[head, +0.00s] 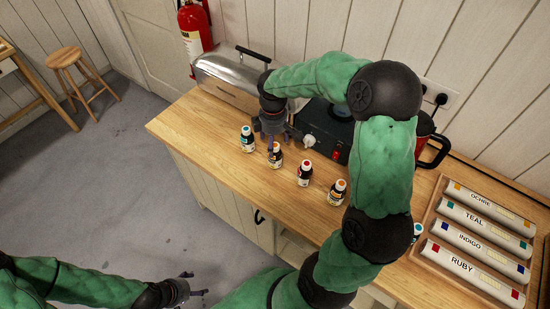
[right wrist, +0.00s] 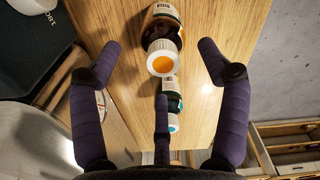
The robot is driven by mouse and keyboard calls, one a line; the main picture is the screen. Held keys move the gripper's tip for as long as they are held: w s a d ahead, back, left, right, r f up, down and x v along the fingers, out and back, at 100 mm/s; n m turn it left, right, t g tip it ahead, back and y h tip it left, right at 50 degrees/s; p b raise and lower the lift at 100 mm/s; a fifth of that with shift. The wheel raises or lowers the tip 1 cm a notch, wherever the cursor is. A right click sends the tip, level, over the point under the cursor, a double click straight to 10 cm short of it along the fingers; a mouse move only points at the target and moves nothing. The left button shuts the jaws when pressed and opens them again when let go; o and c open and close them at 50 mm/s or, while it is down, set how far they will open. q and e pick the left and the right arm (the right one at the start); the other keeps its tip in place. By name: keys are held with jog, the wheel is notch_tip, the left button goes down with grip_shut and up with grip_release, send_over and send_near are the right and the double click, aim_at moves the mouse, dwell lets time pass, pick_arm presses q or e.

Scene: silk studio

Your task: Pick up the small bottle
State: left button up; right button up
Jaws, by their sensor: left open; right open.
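Small dark bottles with white labels stand in a row on the wooden counter (head: 225,150). Their caps differ: teal (head: 247,138), orange (head: 276,156), red (head: 305,172) and orange-yellow (head: 338,192). Another bottle with a teal cap (head: 417,233) is partly hidden behind my right arm. My right gripper (head: 271,145) is open and empty, close above the orange-capped bottle. My left gripper (head: 190,288) is open, low over the floor.
A steel lidded box (head: 230,80) and a dark hotplate unit (head: 318,128) stand behind the bottles. A red and black pot (head: 428,140) is behind my right arm. A wooden tray (head: 425,256) of labelled tubes is at the right. The counter's front left is clear.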

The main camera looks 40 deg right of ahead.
aim_at(275, 153)
jog(key=shift+s+f+b, duration=0.2)
jog(key=shift+f+b, duration=0.15)
jog(key=shift+f, duration=1.05)
jog(key=shift+s+f+b, duration=0.2)
jog(key=shift+f+b, duration=0.1)
jog(key=shift+f, duration=1.05)
jog(key=shift+a, duration=0.1)
jog(key=c, duration=1.3)
